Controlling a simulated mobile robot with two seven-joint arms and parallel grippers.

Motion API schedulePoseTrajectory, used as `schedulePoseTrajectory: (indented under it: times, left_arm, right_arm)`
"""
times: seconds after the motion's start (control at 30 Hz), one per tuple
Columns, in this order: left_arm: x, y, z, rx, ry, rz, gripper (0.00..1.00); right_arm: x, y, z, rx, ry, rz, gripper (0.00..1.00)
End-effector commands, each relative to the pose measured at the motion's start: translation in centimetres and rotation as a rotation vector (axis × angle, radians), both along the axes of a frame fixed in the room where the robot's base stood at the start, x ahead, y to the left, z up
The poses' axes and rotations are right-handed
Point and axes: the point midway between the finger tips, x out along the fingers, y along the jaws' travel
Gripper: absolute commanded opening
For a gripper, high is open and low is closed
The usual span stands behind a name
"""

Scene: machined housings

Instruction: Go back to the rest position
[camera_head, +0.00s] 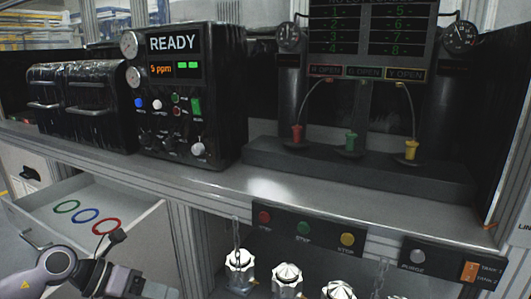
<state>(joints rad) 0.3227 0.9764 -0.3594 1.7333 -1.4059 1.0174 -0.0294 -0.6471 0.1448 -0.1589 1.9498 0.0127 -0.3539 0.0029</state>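My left arm comes in at the lower left, grey and white with an orange warning triangle. My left gripper (122,263) is dark and low in front of the open drawer (150,218). Its fingers are seen from behind and cut by the bottom edge, so I cannot tell whether it is open or shut. I see nothing clearly held in it. My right gripper and arm are not in view.
The drawer holds a green ring (66,206), a blue ring (85,215) and a red ring (106,226). Several silver housings (286,280) stand below the button panel (304,228). A black READY unit (190,95) and a dark fitting stand (350,168) occupy the bench (215,180).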

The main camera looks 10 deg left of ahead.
Motion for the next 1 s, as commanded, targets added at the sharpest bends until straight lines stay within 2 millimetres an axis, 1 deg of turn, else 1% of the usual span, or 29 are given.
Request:
schedulePoseTrajectory:
  times: [0.03, 0.1, 0.17, 0.2, 0.23, 0.27, 0.3, 0.37, 0.4, 0.47, 0.5, 0.57, 0.6, 0.67, 0.7, 0.8, 0.9, 1.0]
  left_arm:
    - [-0.7, -3.0, -0.5, -0.167, 0.029, 0.031, 0.48]
    - [-1.3, -6.1, -0.4, -0.394, 0.073, 0.106, 0.48]
    - [-1.6, -7.7, -0.2, -0.58, 0.125, 0.195, 0.48]
    - [-1.8, -8.5, -0.3, -0.7, 0.166, 0.264, 0.48]
    - [-1.9, -8.8, -0.4, -0.786, 0.2, 0.324, 0.48]
    - [-2.0, -8.9, -0.6, -0.869, 0.237, 0.387, 0.48]
    - [-2.1, -9.0, -1.1, -0.975, 0.291, 0.478, 0.48]
    - [-2.4, -8.6, -2.4, -1.123, 0.381, 0.625, 0.48]
    - [-2.8, -8.3, -3.5, -1.212, 0.447, 0.733, 0.48]
    - [-3.7, -7.6, -5.7, -1.333, 0.554, 0.906, 0.48]
    - [-4.6, -7.1, -7.5, -1.401, 0.631, 1.026, 0.48]
    - [-6.3, -6.6, -10.3, -1.488, 0.748, 1.206, 0.48]
    - [-7.6, -6.4, -12.2, -1.533, 0.829, 1.323, 0.48]
    - [-9.8, -6.3, -14.7, -1.582, 0.942, 1.485, 0.48]
    - [-11.3, -6.4, -16.3, -1.603, 1.011, 1.581, 0.48]
    - [-14.4, -6.9, -18.9, -1.633, 1.153, 1.762, 0.48]
    - [-16.3, -7.3, -20.3, -1.64, 1.236, 1.863, 0.48]
    - [-17.0, -7.5, -20.8, -1.64, 1.268, 1.9, 0.48]
  right_arm:
    - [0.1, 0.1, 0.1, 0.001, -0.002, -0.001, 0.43]
    - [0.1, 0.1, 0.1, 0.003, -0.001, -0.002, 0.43]
    - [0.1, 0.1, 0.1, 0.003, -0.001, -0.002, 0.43]
    - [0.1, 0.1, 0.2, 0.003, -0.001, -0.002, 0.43]
    - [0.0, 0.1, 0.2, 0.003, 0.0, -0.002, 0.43]
    - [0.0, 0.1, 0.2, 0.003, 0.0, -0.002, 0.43]
    - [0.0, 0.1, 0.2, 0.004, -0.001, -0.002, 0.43]
    - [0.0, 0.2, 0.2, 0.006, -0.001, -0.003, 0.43]
    - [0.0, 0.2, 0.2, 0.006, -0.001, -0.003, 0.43]
    - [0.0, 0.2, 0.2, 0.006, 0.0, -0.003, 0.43]
    - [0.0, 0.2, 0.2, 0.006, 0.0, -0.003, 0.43]
    - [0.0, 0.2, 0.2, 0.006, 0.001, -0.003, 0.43]
    - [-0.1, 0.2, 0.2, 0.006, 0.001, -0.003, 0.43]
    - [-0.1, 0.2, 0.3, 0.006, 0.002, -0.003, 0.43]
    - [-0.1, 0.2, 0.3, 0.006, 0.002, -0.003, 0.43]
    - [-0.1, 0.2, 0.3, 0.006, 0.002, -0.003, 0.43]
    - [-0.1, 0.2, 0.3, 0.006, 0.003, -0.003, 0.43]
    - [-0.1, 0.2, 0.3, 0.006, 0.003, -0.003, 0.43]
